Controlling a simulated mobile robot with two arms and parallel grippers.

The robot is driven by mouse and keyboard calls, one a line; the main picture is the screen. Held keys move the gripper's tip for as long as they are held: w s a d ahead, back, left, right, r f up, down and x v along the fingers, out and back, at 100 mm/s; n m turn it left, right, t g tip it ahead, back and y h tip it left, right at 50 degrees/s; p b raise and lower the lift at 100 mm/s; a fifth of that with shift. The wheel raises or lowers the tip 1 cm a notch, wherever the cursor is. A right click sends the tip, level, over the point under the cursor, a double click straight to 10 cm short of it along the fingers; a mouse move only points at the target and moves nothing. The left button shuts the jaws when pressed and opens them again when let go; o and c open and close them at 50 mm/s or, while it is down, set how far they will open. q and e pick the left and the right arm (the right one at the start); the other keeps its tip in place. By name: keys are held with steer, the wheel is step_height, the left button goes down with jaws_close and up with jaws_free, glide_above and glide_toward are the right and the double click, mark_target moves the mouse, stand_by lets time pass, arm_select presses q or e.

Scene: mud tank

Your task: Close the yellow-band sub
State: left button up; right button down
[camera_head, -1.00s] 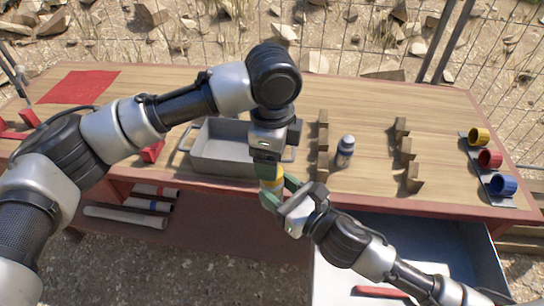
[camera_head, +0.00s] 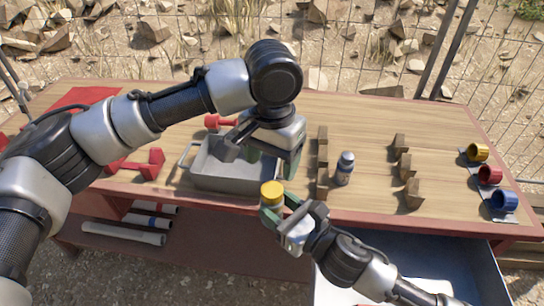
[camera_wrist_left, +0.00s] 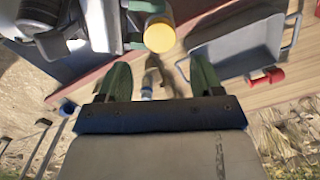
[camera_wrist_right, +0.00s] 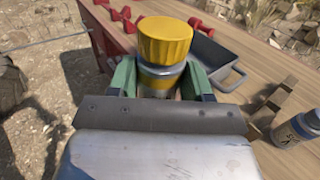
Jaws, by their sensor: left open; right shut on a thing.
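The yellow-band sub (camera_wrist_right: 160,82) is a grey cylinder with a yellow band. A ribbed yellow cap (camera_wrist_right: 165,42) sits on its top and looks upright. My right gripper (camera_head: 272,208) is shut around the sub's body below the cap, holding it in front of the table's front edge. In the left wrist view the cap (camera_wrist_left: 158,36) shows from above, apart from my left gripper. My left gripper (camera_wrist_left: 160,80) is open with nothing between its fingers. In the head view it is behind and above the sub, over the right end of the grey tray (camera_head: 230,181).
Yellow, red and blue rings (camera_head: 489,175) sit at the right. Red dumbbell-shaped pieces (camera_head: 138,165) lie left. An open drawer (camera_head: 450,255) is at front right.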

mark_target(272, 189)
stand_by(0.3)
arm_select(q)
steer(key=shift+f, duration=4)
steer(key=c, duration=0.9)
steer(key=o, duration=1.1)
steer(key=shift+c, duration=0.2)
steer(key=shift+r, duration=0.1)
